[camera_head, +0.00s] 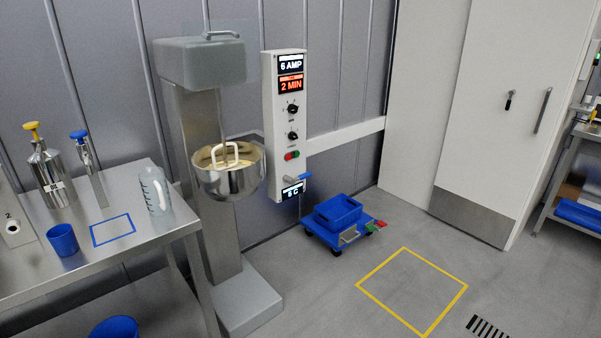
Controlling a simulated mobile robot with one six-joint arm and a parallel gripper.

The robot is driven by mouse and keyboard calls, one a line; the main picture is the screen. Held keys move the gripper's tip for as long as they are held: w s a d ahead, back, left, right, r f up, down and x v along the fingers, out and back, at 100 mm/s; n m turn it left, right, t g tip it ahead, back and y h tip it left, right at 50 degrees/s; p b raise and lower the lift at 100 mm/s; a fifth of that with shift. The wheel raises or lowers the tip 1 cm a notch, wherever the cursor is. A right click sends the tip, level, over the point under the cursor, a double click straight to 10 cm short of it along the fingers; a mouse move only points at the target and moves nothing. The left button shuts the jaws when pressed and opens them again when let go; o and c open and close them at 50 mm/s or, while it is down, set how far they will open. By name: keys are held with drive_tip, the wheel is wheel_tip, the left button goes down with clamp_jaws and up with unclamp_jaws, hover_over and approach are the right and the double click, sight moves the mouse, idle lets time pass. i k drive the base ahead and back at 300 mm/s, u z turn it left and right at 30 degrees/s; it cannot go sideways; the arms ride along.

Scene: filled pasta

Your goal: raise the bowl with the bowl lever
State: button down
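The steel bowl (229,184) hangs on the grey mixer's column, well below the mixer head (200,63). A pale looped mixing tool (226,153) stands in it, over something pale yellow. A short lever with a blue grip (304,178) sticks out near the bottom of the control box, right of the bowl. A grey bar handle (222,35) sits on top of the mixer head. No label shows which of these is the bowl lever. My gripper is not in view.
The control box (269,110) reads 6 AMP and 2 MIN. A steel table (100,257) with a jug (155,190) and blue cup (62,240) stands left. A blue crate on a trolley (338,211) stands right of the mixer.

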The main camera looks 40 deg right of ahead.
sight(291, 182)
drive_tip(key=z, duration=0.35)
drive_tip(key=i, duration=1)
drive_tip(key=u, duration=0.35)
